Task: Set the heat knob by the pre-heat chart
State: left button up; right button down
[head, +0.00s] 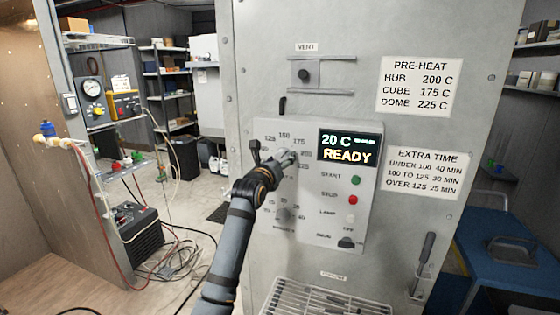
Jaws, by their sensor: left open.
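The pre-heat chart (417,86) on the oven front reads HUB 200 C, CUBE 175 C, DOME 225 C. The control panel (315,235) is below and left of it. Its upper dial scale shows 125, 150 and 175 around the top; my left gripper (287,157) is in front of that dial and hides the heat knob. The gripper's jaws are open at the dial; I cannot tell whether they touch the knob or where it points. The display (347,148) reads 20 C and READY. My right gripper is not in view.
A second dial (284,214) sits below my left gripper. Start (355,180) and stop (352,200) buttons are to the right. An extra-time chart (425,173), a wire rack (325,300) and a blue cart (510,250) stand nearby. Cables (175,265) lie on the floor at left.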

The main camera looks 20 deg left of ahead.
pick_arm(q)
jog(key=s, duration=1.2)
jog(key=shift+a, duration=0.2)
